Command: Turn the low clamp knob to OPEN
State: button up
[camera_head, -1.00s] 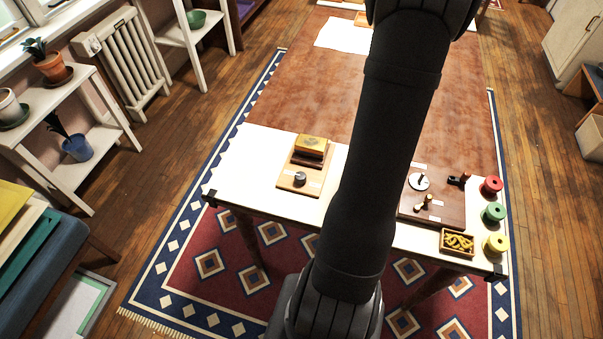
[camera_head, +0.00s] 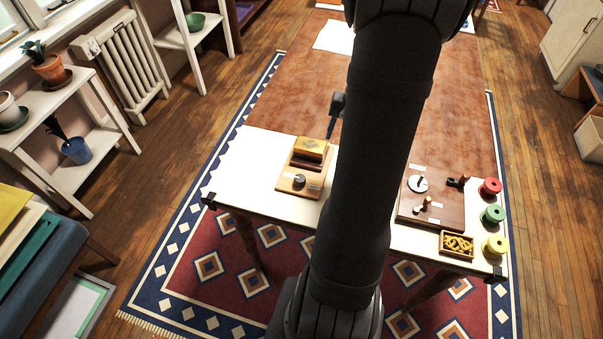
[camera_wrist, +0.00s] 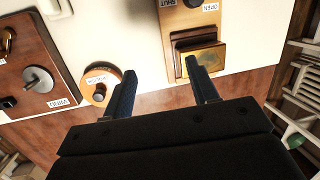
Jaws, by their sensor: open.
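The clamp knob (camera_head: 299,179) is a short dark grey cylinder on a light wooden board (camera_head: 284,184), with small white labels by it. Behind it on the board is a clamp block with a yellow-brass top (camera_head: 312,147). In the wrist view the knob (camera_wrist: 192,3) is cut by the top edge, between labels that seem to read SHUT and OPEN; the brass-topped block (camera_wrist: 205,60) is nearer. My gripper (camera_wrist: 160,68) is open and empty, its two blue fingers apart, above the table. The right finger overlaps the block in this view. The head view shows only a small part of it beside my arm.
A round wooden piece with a knob (camera_wrist: 99,92) lies near the left finger. A dark board with a grey disc (camera_head: 418,184), a tray of yellow pieces (camera_head: 457,243) and red, green and yellow spools (camera_head: 494,213) stand at right. The table's left end is bare.

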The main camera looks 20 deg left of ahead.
jog(key=s+a+r+m, duration=0.2)
jog(key=a+r+m, duration=0.1)
jog(key=m, duration=0.5)
jog(key=m+g+y, duration=0.1)
jog(key=m, duration=0.1)
send_near(300, 178)
jog(key=x, duration=0.8)
jog(key=shift+a+f, duration=0.1)
jog(key=shift+f, duration=0.15)
jog(key=shift+c, duration=0.2)
jog(key=c, duration=0.9)
